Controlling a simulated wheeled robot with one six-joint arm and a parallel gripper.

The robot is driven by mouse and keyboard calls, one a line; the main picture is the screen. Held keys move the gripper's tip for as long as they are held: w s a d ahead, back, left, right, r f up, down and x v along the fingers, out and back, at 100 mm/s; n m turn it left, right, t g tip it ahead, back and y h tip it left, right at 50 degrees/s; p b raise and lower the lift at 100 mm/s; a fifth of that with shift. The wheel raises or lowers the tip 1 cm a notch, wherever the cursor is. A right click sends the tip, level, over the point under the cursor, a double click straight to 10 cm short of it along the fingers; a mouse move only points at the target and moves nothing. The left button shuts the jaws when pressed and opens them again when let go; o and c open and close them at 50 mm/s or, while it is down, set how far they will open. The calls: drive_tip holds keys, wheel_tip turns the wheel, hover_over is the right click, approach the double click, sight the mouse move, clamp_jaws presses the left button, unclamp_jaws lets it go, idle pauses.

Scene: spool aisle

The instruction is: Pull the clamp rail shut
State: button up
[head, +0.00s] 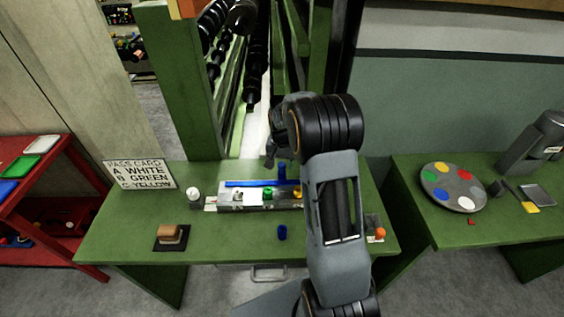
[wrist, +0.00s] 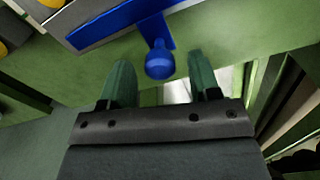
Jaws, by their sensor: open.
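The blue clamp rail (head: 250,183) lies along the back of a grey block on the green bench. An upright blue handle (head: 282,174) stands near its right end. In the wrist view the rail (wrist: 115,22) crosses the top, and its round blue knob (wrist: 160,64) shows between my fingertips. My gripper (head: 271,158) is open above the back of the bench, close to the handle; it also shows in the wrist view (wrist: 159,74). I cannot tell whether the fingers touch the knob. My arm hides the right end of the block.
White, green and yellow spools sit along the block (head: 232,203). A blue cup (head: 282,232) stands in front, a brown block on a dark pad (head: 170,236) at left, an orange-topped piece (head: 379,233) at right. A pass card (head: 140,174) stands at the back left.

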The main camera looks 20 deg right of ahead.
drive_tip(key=shift+f, duration=0.15)
drive_tip(key=shift+c, duration=0.5)
clamp_jaws()
